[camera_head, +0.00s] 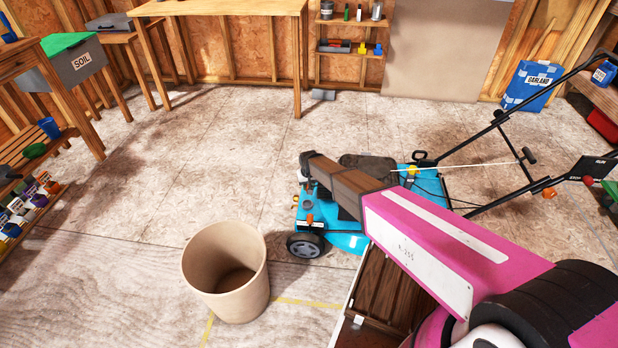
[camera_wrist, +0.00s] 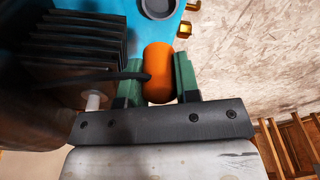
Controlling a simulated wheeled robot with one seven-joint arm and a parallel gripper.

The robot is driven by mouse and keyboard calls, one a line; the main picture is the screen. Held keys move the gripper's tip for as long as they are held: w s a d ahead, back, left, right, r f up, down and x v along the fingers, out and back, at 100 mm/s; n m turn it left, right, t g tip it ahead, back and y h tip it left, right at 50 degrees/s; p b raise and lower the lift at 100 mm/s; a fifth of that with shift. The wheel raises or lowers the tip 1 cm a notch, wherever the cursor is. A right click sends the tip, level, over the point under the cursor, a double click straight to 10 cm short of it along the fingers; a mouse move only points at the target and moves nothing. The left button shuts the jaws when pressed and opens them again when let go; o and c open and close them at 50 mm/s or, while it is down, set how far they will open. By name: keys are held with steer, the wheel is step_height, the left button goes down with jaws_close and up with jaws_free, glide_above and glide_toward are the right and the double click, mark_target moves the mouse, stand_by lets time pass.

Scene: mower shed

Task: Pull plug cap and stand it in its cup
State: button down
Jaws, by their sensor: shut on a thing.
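In the wrist view the orange plug cap (camera_wrist: 158,72) is between the two green fingers of my gripper (camera_wrist: 158,80), which is shut on it. A black lead (camera_wrist: 85,78) runs from the cap to the left. The white spark plug tip (camera_wrist: 95,100) shows bare beside the dark engine fins (camera_wrist: 75,45), apart from the cap. A round dark grey cup (camera_wrist: 158,8) sits on the blue deck (camera_wrist: 115,8), partly cut off by the top edge; it looks empty. In the head view my arm covers part of the blue mower (camera_head: 345,242).
A beige bin (camera_head: 225,265) stands on the floor left of the mower. The mower's black handle (camera_head: 500,120) reaches up to the right. Brass fittings (camera_wrist: 184,30) stick out at the deck edge near the cup. The floor left of the mower is mostly clear.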

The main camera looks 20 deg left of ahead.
steer(key=f+m, duration=0.4)
steer(key=f, duration=0.1)
steer(key=shift+a+f, duration=0.2)
steer(key=shift+f, duration=0.1)
